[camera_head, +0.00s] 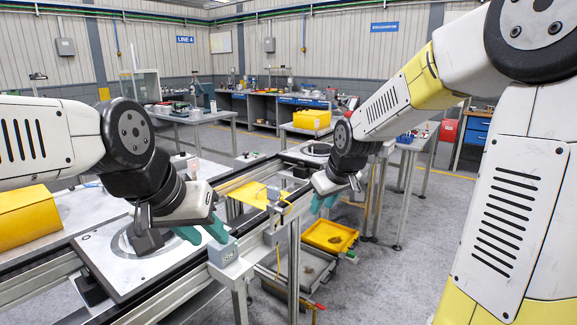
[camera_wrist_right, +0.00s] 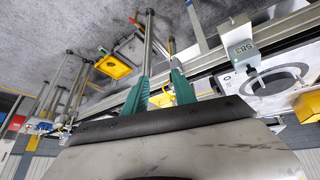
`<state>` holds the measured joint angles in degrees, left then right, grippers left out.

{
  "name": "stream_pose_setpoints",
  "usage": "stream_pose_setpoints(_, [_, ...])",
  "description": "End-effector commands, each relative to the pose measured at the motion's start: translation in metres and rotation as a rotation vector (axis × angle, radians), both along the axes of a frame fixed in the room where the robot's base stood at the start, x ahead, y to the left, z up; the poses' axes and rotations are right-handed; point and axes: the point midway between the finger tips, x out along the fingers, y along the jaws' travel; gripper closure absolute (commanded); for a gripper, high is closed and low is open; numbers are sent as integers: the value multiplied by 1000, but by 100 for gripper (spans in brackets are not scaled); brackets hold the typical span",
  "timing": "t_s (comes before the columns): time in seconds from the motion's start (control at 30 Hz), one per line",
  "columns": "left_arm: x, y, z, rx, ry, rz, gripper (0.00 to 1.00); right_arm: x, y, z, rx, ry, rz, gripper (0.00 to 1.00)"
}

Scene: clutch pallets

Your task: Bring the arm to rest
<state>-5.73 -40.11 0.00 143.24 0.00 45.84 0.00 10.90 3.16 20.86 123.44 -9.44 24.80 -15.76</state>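My left gripper (camera_head: 203,233) hangs over the inner rail of the near conveyor, its two teal fingers apart and nothing seen between them. A light pallet (camera_head: 95,262) with a round ring lies on the conveyor behind my left wrist, which hides part of it. My right gripper (camera_head: 323,203) hangs in the air to the right of the conveyor frame, fingers apart. In the right wrist view my right gripper (camera_wrist_right: 158,86) shows two teal fingers spread with nothing held. A second pallet (camera_head: 310,151) with a ring lies farther back, partly hidden by my right arm.
A yellow bin (camera_head: 330,236) and a grey bin (camera_head: 318,272) sit low beside the conveyor legs. A small grey box (camera_head: 223,252) is fixed on the conveyor rail by my left fingers. A yellow case (camera_head: 25,218) stands at the left. Open floor lies at the back right.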

Motion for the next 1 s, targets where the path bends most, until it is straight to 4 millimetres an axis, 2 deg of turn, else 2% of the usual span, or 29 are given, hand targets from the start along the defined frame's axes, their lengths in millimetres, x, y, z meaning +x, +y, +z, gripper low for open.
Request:
stream_pose_setpoints(0.03, [0, 0, 0, 0, 0, 0, 64, -22, -8, 17, -7, -6, -39, 68])
stream_pose_setpoints(0.2, [0, 0, 0, 0, 0, 0, 64, -94, -31, 50, 31, 6, -185, 68])
stream_pose_setpoints(0.4, [0, 0, 0, 0, 0, 0, 64, -175, -48, 67, 143, 26, -327, 68])
stream_pose_setpoints(0.5, [0, 0, 0, 0, 0, 0, 64, -202, -51, 68, 200, 37, -368, 68])
stream_pose_setpoints(0.6, [0, 0, 0, 0, 0, 0, 64, -219, -52, 66, 237, 49, -391, 68])
stream_pose_setpoints(0.7, [0, 0, 0, 0, 0, 0, 64, -227, -52, 65, 255, 56, -402, 68])
stream_pose_setpoints(1.0, [0, 0, 0, 0, 0, 0, 64, -227, -52, 65, 258, 56, -404, 68])
